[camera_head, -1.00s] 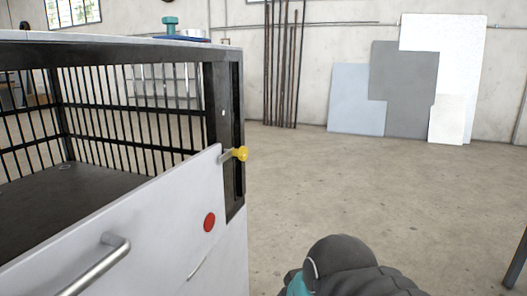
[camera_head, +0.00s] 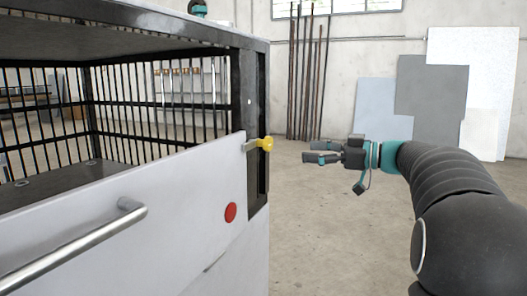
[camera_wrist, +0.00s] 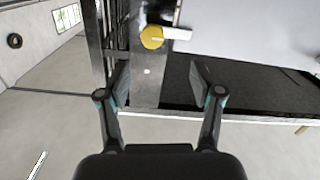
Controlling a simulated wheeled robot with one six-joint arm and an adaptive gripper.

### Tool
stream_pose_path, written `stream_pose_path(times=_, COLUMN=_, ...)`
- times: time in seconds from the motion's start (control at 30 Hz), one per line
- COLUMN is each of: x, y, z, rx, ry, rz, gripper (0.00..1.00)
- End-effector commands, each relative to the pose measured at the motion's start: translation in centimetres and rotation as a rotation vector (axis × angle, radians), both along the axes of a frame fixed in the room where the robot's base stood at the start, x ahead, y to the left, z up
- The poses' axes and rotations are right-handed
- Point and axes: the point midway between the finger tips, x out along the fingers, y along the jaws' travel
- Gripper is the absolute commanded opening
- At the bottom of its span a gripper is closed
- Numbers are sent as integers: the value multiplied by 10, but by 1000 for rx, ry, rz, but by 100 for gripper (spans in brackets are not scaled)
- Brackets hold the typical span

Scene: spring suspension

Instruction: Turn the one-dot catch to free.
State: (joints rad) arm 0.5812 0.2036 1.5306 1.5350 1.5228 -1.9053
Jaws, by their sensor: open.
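The catch is a yellow knob (camera_head: 266,144) with a short pale lever, on the dark post at the white panel's upper right corner. The lever points left, over the panel's edge. In the wrist view the catch (camera_wrist: 152,37) is at top centre, its lever pointing right across the panel. A small white dot (camera_wrist: 148,71) shows on the post beside it. My gripper (camera_head: 306,152) is open and empty, to the right of the catch and apart from it, fingers pointing left. In the wrist view its fingers (camera_wrist: 160,80) are spread, with the catch beyond them.
The white panel (camera_head: 150,215) carries a metal bar handle (camera_head: 75,248) and a red disc (camera_head: 231,212). Behind it is a barred cage. Rods (camera_head: 308,80) and flat sheets (camera_head: 432,100) lean on the far wall. The floor right of the cage is clear.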

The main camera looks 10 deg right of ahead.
Motion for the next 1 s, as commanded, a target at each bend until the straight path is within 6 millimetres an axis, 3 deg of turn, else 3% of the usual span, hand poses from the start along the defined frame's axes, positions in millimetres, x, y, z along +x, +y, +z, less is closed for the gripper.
stream_pose_path(times=0.1, x=6, y=-10, z=3, rx=5, ry=-59, rz=-4, gripper=66)
stream_pose_path(times=0.23, x=12, y=-3, z=6, rx=6, ry=-72, rz=-2, gripper=66)
stream_pose_path(times=0.8, x=70, y=78, z=6, rx=5, ry=-67, rz=-1, gripper=66)
stream_pose_path(times=1.0, x=82, y=95, z=5, rx=6, ry=-67, rz=-3, gripper=66)
